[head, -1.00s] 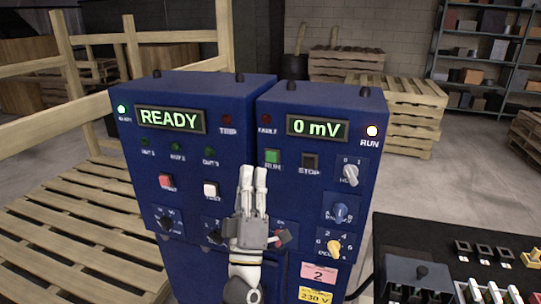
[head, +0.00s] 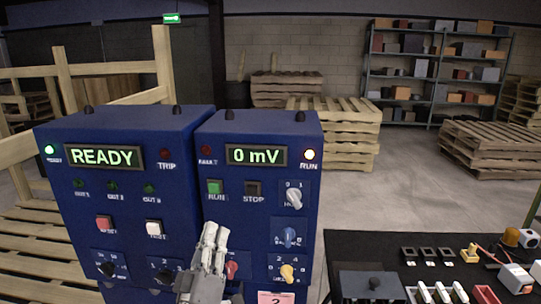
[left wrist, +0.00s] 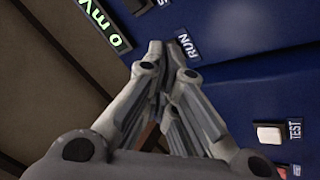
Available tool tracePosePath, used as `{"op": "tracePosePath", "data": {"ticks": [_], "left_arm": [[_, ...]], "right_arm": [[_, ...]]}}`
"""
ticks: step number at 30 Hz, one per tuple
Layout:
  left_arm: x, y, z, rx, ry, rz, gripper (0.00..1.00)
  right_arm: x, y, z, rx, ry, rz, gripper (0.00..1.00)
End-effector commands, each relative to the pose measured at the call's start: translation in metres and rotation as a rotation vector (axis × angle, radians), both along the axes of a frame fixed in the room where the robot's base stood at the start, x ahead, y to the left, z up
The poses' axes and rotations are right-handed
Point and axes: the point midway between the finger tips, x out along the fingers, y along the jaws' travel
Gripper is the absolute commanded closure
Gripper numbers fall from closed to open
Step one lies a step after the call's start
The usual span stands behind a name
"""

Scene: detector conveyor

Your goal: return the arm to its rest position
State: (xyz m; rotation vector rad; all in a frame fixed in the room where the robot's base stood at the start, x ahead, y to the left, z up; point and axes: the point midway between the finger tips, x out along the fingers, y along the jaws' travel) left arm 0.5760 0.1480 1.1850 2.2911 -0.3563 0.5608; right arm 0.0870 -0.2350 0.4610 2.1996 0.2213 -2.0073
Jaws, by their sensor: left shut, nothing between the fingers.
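My left gripper (head: 213,238) is shut and empty, low in front of the blue cabinets in the head view. Its closed fingers also show in the left wrist view (left wrist: 165,52), pointing toward a blue panel with RUN and TEST labels. The left cabinet (head: 130,215) shows READY with a green lamp lit. The right cabinet (head: 262,205) shows 0 mV with an orange lamp lit by RUN. My gripper covers part of the lower panels between the cabinets. My right gripper is in neither view.
Wooden rails (head: 60,70) and pallets (head: 20,265) are at the left. Stacked pallets (head: 335,130) and shelves (head: 440,70) stand behind, with open floor between.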

Motion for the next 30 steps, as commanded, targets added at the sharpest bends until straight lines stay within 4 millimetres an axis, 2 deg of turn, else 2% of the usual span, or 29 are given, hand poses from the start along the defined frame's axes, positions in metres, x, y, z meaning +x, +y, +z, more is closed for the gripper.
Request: {"op": "tracePosePath", "data": {"ticks": [3, 8, 14, 18, 24, 30], "left_arm": [[-0.011, -0.015, -0.047, 0.158, 0.186, -0.044, 1.00], [-0.037, -0.025, -0.114, 0.366, 0.442, -0.102, 1.00], [-0.095, -0.019, -0.196, 0.612, 0.774, -0.173, 1.00], [-0.150, -0.002, -0.244, 0.767, 1.012, -0.219, 1.00], [-0.224, 0.026, -0.282, 0.921, 1.289, -0.274, 1.00], [-0.287, 0.050, -0.298, 1.021, 1.505, -0.318, 1.00]], "right_arm": [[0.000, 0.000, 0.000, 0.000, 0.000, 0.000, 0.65], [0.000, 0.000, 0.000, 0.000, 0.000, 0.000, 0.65], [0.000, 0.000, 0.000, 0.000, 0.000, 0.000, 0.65], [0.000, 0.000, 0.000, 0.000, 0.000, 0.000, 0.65], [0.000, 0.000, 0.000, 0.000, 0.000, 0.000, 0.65], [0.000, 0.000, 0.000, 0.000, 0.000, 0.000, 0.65]]}}
